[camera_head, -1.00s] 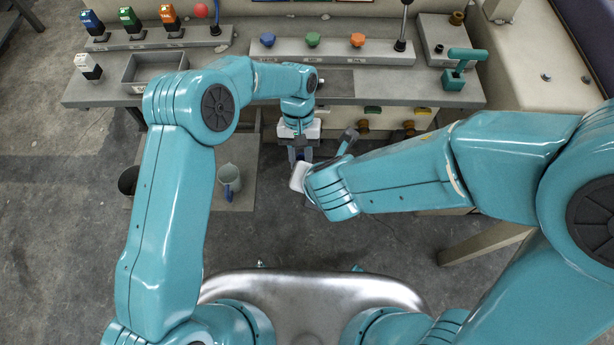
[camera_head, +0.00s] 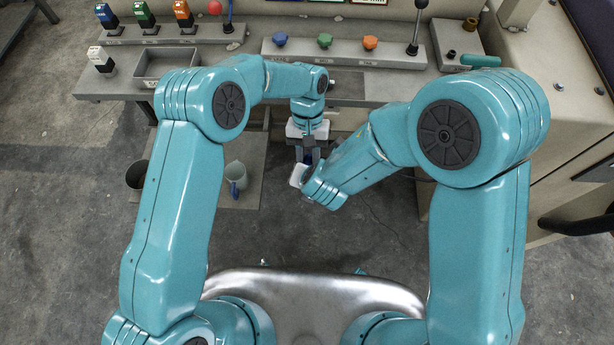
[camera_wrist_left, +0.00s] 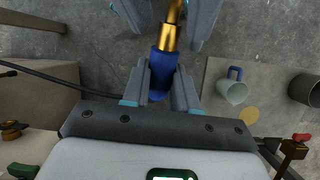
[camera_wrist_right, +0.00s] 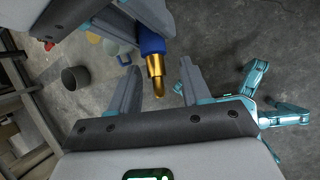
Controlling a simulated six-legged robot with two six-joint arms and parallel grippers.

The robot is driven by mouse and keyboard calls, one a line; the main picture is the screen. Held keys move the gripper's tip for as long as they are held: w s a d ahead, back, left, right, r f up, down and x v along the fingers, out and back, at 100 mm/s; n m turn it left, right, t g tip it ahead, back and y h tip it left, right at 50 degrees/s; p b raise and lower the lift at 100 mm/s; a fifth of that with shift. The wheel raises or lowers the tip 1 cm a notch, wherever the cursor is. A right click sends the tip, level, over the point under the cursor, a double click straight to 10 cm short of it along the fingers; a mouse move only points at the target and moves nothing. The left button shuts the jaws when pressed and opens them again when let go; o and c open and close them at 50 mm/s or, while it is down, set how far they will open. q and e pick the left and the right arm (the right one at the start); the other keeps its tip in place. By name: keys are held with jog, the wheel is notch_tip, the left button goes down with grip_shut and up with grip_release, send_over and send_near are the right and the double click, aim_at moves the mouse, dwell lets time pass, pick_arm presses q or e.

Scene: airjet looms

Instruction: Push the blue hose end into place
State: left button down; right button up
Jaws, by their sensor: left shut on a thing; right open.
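The blue hose end (camera_wrist_left: 162,68) is a blue sleeve with a brass fitting (camera_wrist_left: 171,25). In the left wrist view my left gripper (camera_wrist_left: 166,72) is shut on the blue sleeve. A dark hose runs off to the left in that view. In the right wrist view the blue sleeve (camera_wrist_right: 151,40) comes in from above with its brass tip (camera_wrist_right: 155,75) pointing toward my right gripper (camera_wrist_right: 157,82). My right gripper's fingers are open on either side of the brass tip, with gaps visible. In the head view both grippers meet in front of the bench, and the hose end is mostly hidden.
A grey bench (camera_head: 350,92) with coloured knobs, levers and an open tray (camera_head: 168,64) stands beyond my arms. A jug (camera_head: 236,175) and a dark pot (camera_head: 137,174) stand below the bench on the left. The floor between is clear.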

grip_shut()
pick_arm(q)
jog(key=c, duration=0.8)
grip_release()
jog(key=shift+w+r, duration=0.1)
